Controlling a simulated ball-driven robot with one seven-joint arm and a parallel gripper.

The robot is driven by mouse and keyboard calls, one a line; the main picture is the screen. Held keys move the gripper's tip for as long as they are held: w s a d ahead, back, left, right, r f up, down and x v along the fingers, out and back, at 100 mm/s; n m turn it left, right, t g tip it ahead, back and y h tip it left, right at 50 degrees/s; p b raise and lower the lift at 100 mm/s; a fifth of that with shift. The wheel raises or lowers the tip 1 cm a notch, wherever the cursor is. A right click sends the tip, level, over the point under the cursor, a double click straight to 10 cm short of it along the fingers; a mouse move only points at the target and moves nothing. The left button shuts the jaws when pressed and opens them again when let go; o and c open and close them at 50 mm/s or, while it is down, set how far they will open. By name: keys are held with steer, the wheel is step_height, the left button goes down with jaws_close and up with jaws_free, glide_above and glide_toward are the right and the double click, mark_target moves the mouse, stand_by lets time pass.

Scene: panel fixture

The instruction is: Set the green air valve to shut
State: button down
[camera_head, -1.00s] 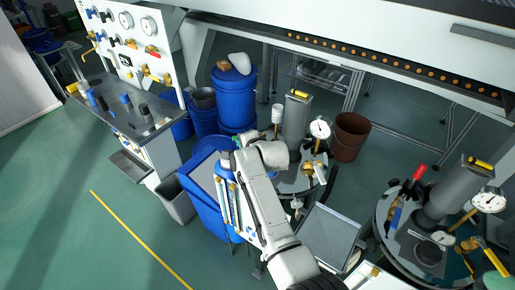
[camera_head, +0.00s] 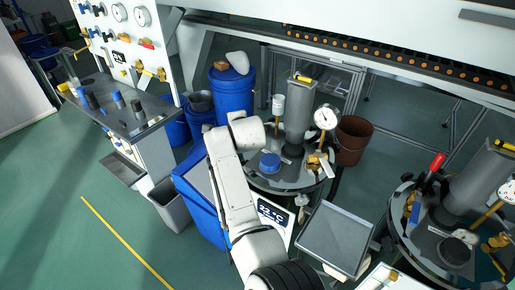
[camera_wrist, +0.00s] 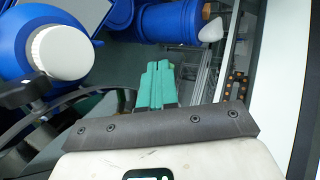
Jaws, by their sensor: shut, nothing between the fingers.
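I cannot make out a green air valve in either view. The wall panel (camera_head: 110,45) at the upper left of the head view carries gauges and several valves with blue, black, red and yellow handles. My gripper (camera_wrist: 157,68) shows in the wrist view as two green fingers pressed together, with nothing between them. It points towards the open space beside the blue drums and touches nothing that I can see. In the head view my arm hides the gripper.
A round vessel lid (camera_head: 255,182) with a gauge (camera_head: 327,117) and blue cap (camera_head: 269,163) stands beside my arm. Blue drums (camera_head: 233,95) and a brown bucket (camera_head: 352,140) are behind. A second vessel (camera_head: 440,250) is right. Green floor (camera_head: 60,230) is clear at left.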

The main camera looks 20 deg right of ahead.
steer(key=shift+w+d+b, duration=0.2)
steer(key=shift+w+b, duration=0.5)
steer(key=shift+b, duration=0.4)
